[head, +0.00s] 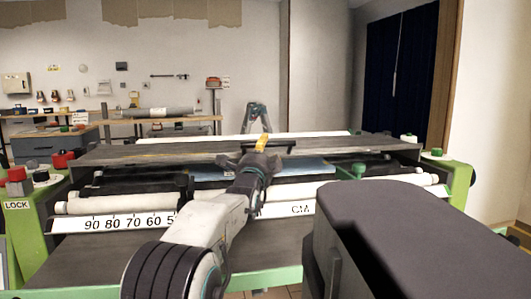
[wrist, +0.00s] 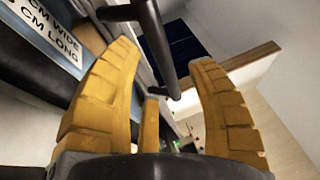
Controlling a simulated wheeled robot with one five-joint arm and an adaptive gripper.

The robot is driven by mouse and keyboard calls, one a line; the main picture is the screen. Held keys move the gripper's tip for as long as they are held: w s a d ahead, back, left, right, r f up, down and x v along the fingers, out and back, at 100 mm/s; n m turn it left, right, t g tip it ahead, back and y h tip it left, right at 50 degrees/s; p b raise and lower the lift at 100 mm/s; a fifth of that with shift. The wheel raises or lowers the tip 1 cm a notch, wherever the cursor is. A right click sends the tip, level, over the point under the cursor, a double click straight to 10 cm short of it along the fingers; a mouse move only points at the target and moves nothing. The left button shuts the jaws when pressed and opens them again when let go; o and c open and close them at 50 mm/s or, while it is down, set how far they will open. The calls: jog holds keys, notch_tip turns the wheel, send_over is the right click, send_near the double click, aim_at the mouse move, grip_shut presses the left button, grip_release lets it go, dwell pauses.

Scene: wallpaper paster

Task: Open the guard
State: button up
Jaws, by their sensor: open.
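The guard (head: 150,153) is a long grey panel lying flat across the top of the pasting machine, and it looks closed. A dark bar handle (head: 284,144) sits at its front, near the middle. My gripper (head: 263,142) is at the handle, with a yellow finger showing above it. In the wrist view the yellow fingers of my gripper (wrist: 163,62) stand apart, and the dark bar of the handle (wrist: 153,35) runs between their tips. I cannot tell whether either finger touches the bar. My arm hides part of the guard's front edge.
The machine has pale rollers (head: 125,203) and a ruler strip (head: 115,223) in front. A workbench (head: 150,122) stands behind.

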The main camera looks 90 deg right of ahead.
aim_at(266, 146)
jog(key=shift+x, duration=1.65)
grip_shut()
